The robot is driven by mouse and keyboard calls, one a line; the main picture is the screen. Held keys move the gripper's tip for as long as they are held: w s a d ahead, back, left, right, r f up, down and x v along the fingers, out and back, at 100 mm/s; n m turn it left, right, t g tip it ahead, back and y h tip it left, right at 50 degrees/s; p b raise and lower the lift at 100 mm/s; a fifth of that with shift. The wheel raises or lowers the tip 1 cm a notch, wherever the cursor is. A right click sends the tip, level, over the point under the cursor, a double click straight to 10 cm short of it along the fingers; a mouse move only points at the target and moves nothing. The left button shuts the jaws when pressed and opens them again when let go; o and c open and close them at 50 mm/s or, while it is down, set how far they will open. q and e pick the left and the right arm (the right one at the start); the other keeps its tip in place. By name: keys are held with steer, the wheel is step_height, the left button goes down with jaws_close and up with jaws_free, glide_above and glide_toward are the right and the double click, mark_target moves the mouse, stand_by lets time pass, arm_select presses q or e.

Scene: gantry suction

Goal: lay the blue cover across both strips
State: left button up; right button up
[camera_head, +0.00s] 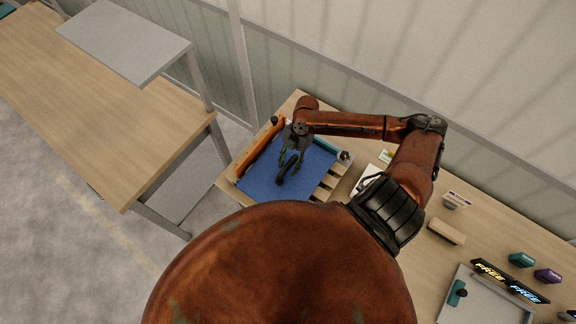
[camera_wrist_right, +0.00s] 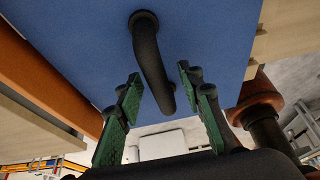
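The blue cover (camera_head: 262,187) is a flat panel with a black bar handle (camera_head: 287,171) on top. It lies over a slatted wooden frame (camera_head: 327,188), between an orange strip (camera_head: 262,146) on the left and a teal strip (camera_head: 325,146) at the back. My right gripper (camera_head: 292,153) is at the handle. In the right wrist view, its green fingers (camera_wrist_right: 162,100) are apart on either side of the handle (camera_wrist_right: 152,62), with gaps visible. The blue cover (camera_wrist_right: 80,40) fills the upper part there. Whether its edges rest on the strips cannot be told. My left gripper is out of view.
A wooden block (camera_head: 445,231), a grey tray (camera_head: 487,300), teal and purple pieces and two FREE signs (camera_head: 507,280) are on the right of the workbench. Another wooden table (camera_head: 100,120) with a raised grey shelf (camera_head: 125,40) stands left, across a floor gap.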

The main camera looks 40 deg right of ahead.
steer(key=v, duration=1.1)
steer(key=shift+w+r, duration=0.1)
steer(key=shift+r, duration=0.15)
